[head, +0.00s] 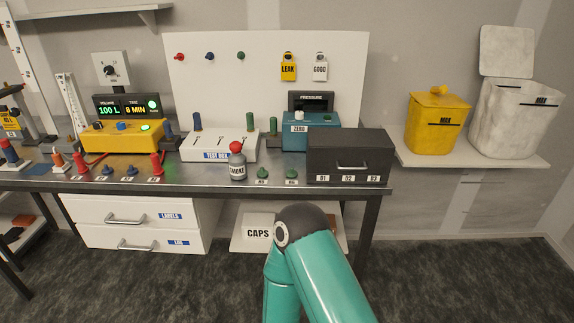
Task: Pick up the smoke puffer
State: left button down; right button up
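The smoke puffer (237,164) is a small grey bottle with a red ball top and a label reading SMOKE. It stands upright near the front edge of the bench, in front of the white test box (220,146). Nothing touches it. A teal arm of mine rises from the bottom of the head view, bent at a dark joint below the bench edge. No gripper shows in the head view.
Green caps (262,173) stand right of the puffer, then a dark drawer box (349,150). Red and blue fittings (107,170) and a yellow pump unit (122,137) are left. White drawers (142,212) and a CAPS bin (257,234) sit below the bench (205,177).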

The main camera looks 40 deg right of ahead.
aim_at(238, 163)
jog(key=z, duration=0.45)
jog(key=i, duration=1)
